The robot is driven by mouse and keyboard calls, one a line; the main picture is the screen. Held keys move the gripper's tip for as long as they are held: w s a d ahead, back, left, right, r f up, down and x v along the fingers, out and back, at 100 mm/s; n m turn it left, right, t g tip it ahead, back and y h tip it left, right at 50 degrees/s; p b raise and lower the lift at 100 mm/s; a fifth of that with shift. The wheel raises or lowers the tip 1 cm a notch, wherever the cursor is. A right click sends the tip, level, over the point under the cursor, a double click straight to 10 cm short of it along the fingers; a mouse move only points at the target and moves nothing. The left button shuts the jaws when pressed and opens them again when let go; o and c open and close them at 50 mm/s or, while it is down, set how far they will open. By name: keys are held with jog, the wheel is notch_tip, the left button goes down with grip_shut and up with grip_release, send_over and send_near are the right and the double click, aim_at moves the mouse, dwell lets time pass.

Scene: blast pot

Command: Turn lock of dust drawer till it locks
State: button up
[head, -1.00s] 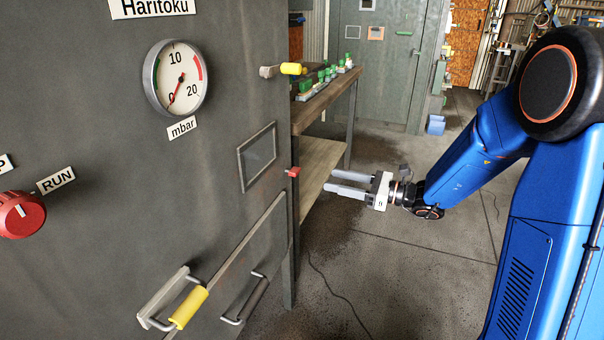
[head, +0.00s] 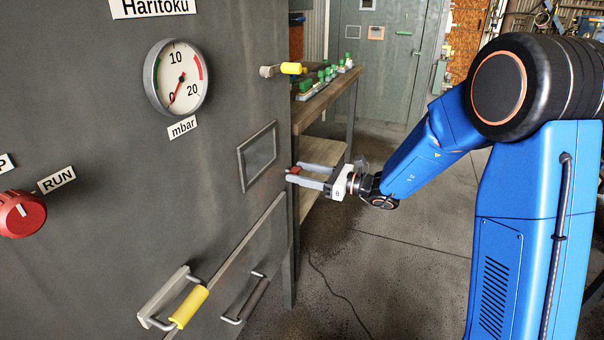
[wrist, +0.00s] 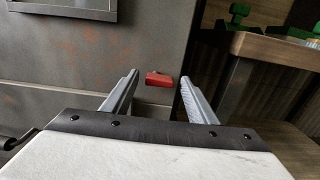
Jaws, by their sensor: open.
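The small red lock (head: 293,170) sits near the right edge of the grey machine front, just above the drawer panel (head: 240,270). In the wrist view the red lock (wrist: 159,79) lies level, between and just beyond the two fingertips. My gripper (head: 302,175) is open and points left at the machine, its fingers at the lock. In the wrist view my gripper (wrist: 158,78) has a clear gap on both sides of the lock and does not visibly touch it. The fingers partly cover the lock in the head view.
A handle with a yellow grip (head: 187,308) and a dark handle (head: 245,298) stick out lower on the machine. A yellow-tipped latch (head: 292,68) is higher up. A wooden bench (head: 325,105) with green items stands behind.

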jog(key=shift+c, duration=0.3)
jog(key=c, duration=1)
jog(key=m, duration=1.3)
jog(key=shift+s+a+f+m, duration=0.1)
jog(key=shift+s+f+m, duration=0.2)
jog(key=shift+f, duration=0.1)
jog(key=shift+m, duration=2.2)
